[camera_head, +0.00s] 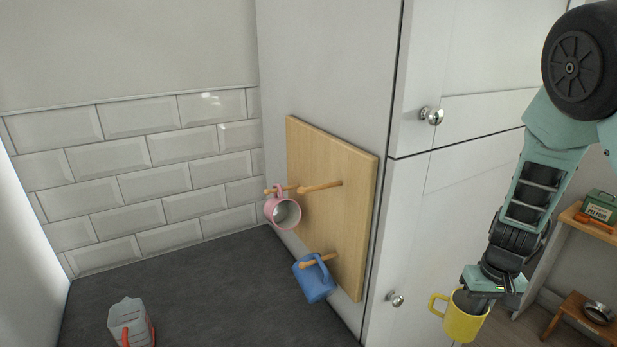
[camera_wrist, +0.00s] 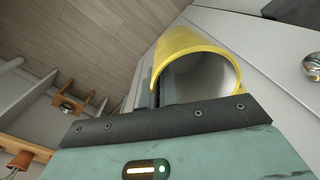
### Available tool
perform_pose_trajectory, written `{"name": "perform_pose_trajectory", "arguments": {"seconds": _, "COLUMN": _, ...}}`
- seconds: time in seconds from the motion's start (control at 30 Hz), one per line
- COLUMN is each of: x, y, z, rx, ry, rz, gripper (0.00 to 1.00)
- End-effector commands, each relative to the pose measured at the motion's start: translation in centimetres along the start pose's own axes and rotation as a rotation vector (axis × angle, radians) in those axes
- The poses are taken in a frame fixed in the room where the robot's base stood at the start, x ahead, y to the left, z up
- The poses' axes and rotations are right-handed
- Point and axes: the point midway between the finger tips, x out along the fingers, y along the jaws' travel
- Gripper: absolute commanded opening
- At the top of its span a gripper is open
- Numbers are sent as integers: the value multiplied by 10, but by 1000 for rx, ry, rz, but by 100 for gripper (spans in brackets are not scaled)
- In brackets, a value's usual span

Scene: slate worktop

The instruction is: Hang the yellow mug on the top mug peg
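The yellow mug (camera_head: 463,320) is at the lower right in the head view, upright, with its handle toward the left. My gripper (camera_head: 482,292) is shut on its rim from above. In the wrist view the mug (camera_wrist: 185,42) shows its open mouth beside my gripper (camera_wrist: 158,92); the fingertips are partly hidden. The wooden peg board (camera_head: 340,225) is on the cabinet side, left of my gripper and apart from it. An upper peg (camera_head: 320,187) is bare. A pink mug (camera_head: 284,214) hangs on another upper peg (camera_head: 270,191), and a blue mug (camera_head: 313,283) on the lower peg (camera_head: 312,262).
White cabinet doors with a lower knob (camera_head: 395,299) and an upper knob (camera_head: 432,116) lie between the mug and the board. A wooden shelf (camera_head: 570,222) is at right.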

Motion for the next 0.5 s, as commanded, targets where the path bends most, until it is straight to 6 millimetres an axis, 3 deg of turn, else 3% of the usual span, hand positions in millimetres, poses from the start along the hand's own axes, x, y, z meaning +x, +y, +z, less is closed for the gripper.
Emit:
{"name": "perform_pose_trajectory", "arguments": {"seconds": 0.03, "x": -16, "y": 0, "z": 0, "rx": 0, "ry": 1, "rz": 0, "gripper": 0}}
{"name": "perform_pose_trajectory", "arguments": {"seconds": 0.13, "x": -30, "y": 0, "z": 0, "rx": 0, "ry": 1, "rz": 0, "gripper": 0}}
{"name": "perform_pose_trajectory", "arguments": {"seconds": 0.2, "x": -19, "y": 2, "z": 4, "rx": 5, "ry": 0, "rz": -3, "gripper": 0}}
{"name": "perform_pose_trajectory", "arguments": {"seconds": 0.5, "x": -14, "y": 2, "z": 10, "rx": 5, "ry": 1, "rz": -2, "gripper": 0}}
